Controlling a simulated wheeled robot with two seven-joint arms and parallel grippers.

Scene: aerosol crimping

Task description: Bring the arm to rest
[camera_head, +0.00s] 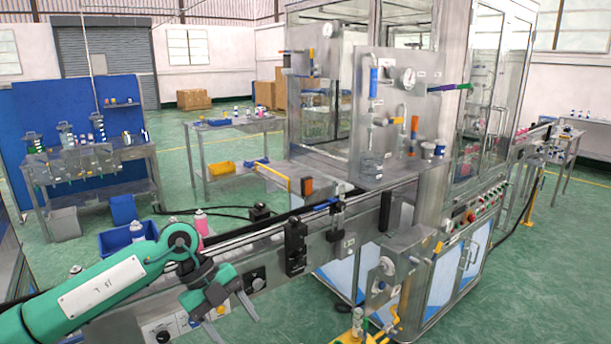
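My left arm comes in from the lower left, green with a white plate. My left gripper (232,319) hangs in front of the conveyor's near side, pointing down, its two grey fingers apart with nothing between them. It is open and empty. My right gripper is not in view. The steel conveyor (262,238) runs from the lower left to the crimping machine (412,215). A pink can with a white top (201,225) stands just behind my arm's wrist, its lower part hidden.
A control box with knobs (172,328) sits below my arm. Yellow valve fittings (357,322) stand on the floor at lower right. Blue bins (123,209), a workbench (95,160) and a side table (235,127) are farther back. Open green floor lies lower right.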

